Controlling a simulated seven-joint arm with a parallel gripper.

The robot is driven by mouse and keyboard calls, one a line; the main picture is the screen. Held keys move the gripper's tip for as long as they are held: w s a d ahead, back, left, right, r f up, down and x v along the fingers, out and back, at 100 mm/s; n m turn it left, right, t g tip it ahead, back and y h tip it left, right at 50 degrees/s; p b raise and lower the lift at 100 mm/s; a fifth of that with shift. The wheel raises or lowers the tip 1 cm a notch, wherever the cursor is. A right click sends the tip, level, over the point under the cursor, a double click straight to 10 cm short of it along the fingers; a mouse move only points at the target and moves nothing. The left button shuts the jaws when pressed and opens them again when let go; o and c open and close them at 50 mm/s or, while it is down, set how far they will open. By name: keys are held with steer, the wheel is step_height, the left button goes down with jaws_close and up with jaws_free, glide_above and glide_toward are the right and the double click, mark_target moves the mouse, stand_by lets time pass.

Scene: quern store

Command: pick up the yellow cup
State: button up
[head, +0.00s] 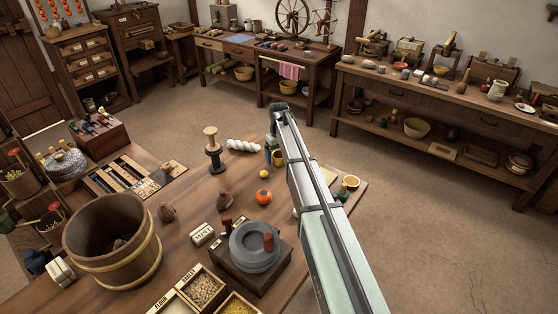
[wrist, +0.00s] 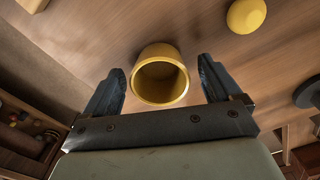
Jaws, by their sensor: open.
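The yellow cup (wrist: 160,58) is in the upper middle of the wrist view, its open mouth facing the camera. My gripper (wrist: 163,78) is open, one dark finger on each side of the cup. A gap shows between the cup and each finger, so neither touches it. In the head view my gripper (head: 271,152) is low over the far right part of the wooden table. The yellow cup (head: 278,158) shows there beside the fingers, partly hidden by my arm.
An orange round fruit (head: 263,196) and a dark wooden spool (head: 212,150) stand to the left, with a white twisted skein (head: 243,145) nearby. A grey quern (head: 255,246) and a wooden bucket (head: 112,240) are nearer. A yellow rounded thing (wrist: 246,15) is beyond the right finger.

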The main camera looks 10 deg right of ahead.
steer(key=shift+f, duration=0.15)
steer(key=c, duration=1.1)
steer(key=shift+c, duration=0.2)
